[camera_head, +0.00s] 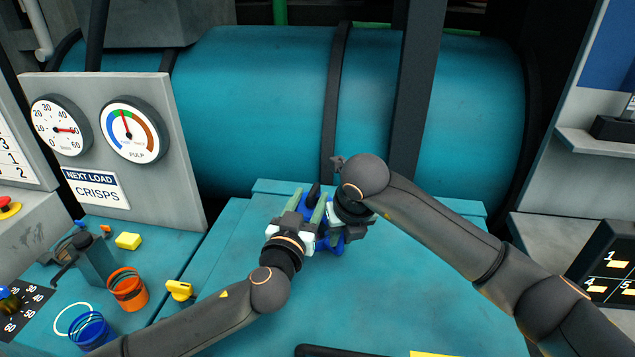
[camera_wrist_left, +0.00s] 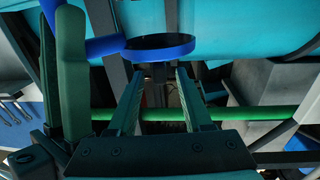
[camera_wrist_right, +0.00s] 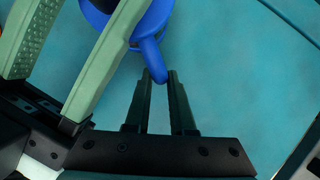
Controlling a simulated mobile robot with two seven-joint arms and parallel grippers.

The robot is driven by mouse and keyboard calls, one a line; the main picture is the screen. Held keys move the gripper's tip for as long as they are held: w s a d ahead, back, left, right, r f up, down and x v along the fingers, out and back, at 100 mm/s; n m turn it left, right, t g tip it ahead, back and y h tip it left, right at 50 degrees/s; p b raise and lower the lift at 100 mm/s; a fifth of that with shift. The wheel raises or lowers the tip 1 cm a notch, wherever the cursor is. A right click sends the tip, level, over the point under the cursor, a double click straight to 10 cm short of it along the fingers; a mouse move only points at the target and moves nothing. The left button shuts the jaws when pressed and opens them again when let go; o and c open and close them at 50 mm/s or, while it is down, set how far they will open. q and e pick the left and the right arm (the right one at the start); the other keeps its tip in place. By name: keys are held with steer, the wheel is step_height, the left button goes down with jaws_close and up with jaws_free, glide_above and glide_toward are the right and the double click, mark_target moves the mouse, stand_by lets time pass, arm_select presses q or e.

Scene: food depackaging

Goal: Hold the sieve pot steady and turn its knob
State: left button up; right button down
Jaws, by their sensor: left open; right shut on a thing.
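The blue sieve pot (camera_head: 335,246) is above the turquoise machine top, between my two grippers and partly hidden by them. My right gripper (camera_wrist_right: 160,77) is shut on the pot's blue handle (camera_wrist_right: 152,52). My left gripper (camera_head: 306,201) is open, its pale green fingers pointing away beside the pot. In the left wrist view, the pot's blue rim (camera_wrist_left: 180,50) lies just beyond the open fingertips (camera_wrist_left: 160,72), with a dark post below it. I cannot tell whether this post is the knob. No contact by the left fingers is clear.
A large turquoise drum (camera_head: 260,100) stands behind. A dark keypad (camera_head: 610,265) is at right. The front machine top is mostly clear.

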mark_target(318, 183)
arm_select(q)
steer(key=shift+x, duration=3.15)
jaws_close()
steer(key=shift+s+d, duration=0.1)
